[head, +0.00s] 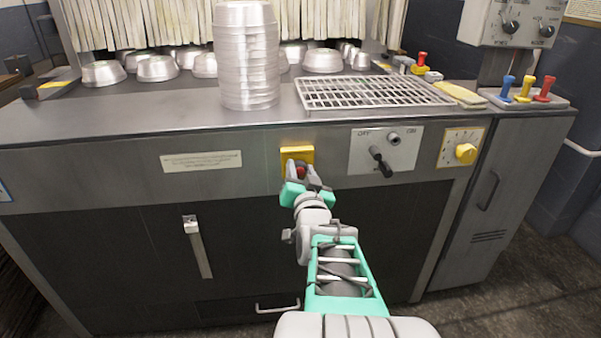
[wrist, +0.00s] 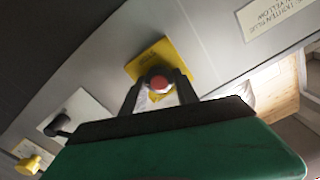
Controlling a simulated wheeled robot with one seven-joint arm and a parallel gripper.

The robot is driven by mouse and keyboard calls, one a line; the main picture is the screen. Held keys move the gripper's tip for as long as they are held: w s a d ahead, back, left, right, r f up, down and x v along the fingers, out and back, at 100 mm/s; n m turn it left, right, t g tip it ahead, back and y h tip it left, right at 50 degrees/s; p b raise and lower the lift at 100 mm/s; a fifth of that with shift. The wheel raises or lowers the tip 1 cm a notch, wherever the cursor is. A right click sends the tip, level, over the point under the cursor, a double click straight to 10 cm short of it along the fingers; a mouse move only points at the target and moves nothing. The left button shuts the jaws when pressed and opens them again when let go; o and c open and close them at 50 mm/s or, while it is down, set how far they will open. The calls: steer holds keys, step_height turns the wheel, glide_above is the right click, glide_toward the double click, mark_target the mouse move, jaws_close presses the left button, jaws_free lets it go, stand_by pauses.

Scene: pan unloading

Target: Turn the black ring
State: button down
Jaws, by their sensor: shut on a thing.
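A yellow plate (head: 296,151) is fixed to the grey front panel, left of the OFF/ON panel. A red button (head: 301,171) sits on it, and both also show in the wrist view, the plate (wrist: 151,54) behind the button (wrist: 159,82). The black ring (wrist: 160,71) shows only as a thin dark rim around the red button, mostly hidden by my dark fingers. My gripper (head: 302,173) reaches the plate from the front. Its fingers straddle the button and are shut on the ring. How far the ring is turned cannot be seen.
A black lever (head: 380,160) and a yellow knob (head: 465,153) are to the right on the same front. A tall stack of pans (head: 248,60) stands on the counter above, beside a wire rack (head: 372,93). A door handle (head: 198,245) sticks out at lower left.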

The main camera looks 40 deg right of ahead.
steer(key=shift+m, duration=1.8)
